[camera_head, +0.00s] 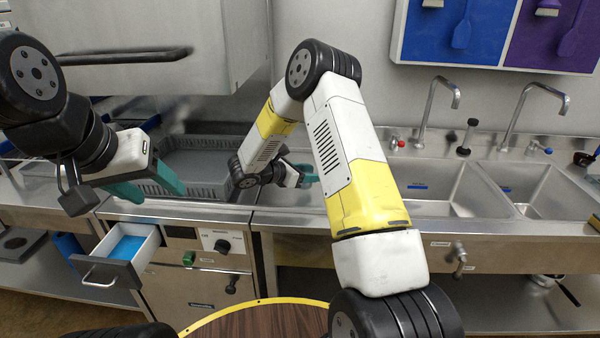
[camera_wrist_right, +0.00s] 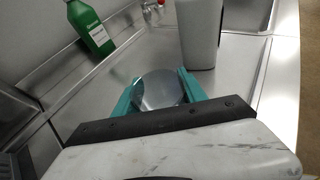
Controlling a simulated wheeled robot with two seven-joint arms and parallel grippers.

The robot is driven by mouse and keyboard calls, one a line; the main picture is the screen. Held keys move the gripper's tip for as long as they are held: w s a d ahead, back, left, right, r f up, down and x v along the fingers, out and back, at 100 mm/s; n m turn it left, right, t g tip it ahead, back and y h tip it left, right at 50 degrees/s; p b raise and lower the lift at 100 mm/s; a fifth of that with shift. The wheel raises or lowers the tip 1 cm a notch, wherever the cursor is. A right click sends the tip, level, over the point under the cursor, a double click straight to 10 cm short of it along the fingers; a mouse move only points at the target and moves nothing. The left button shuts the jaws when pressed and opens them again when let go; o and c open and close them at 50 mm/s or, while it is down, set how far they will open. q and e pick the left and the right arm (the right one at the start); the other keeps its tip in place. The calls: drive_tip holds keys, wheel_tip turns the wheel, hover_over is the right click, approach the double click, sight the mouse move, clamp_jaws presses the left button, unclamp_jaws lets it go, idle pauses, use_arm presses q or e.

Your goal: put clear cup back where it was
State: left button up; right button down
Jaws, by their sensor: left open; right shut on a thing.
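In the right wrist view, a round, greyish see-through cup (camera_wrist_right: 158,90) sits between the teal fingers of my right gripper (camera_wrist_right: 163,88), which is shut on it. The cup is seen from above over a steel surface; I cannot tell whether its base touches that surface. In the head view my right gripper (camera_head: 305,174) is at the steel counter, left of the sinks, partly behind my own arm. The cup cannot be made out there. My left gripper (camera_head: 160,186) is open and empty, in front of the grey rack and above the open drawer.
Close past the cup stands a tall grey container (camera_wrist_right: 199,38). A green bottle (camera_wrist_right: 92,26) stands farther left by a raised steel edge. A grey rack (camera_head: 200,165) lies left of my right gripper. Sinks (camera_head: 440,190) lie right. An open drawer (camera_head: 125,248) juts out below.

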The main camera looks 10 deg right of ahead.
drive_tip(key=shift+f, duration=1.35)
drive_tip(key=shift+f, duration=0.15)
drive_tip(key=c, duration=0.6)
unclamp_jaws()
drive_tip(key=shift+c, duration=0.2)
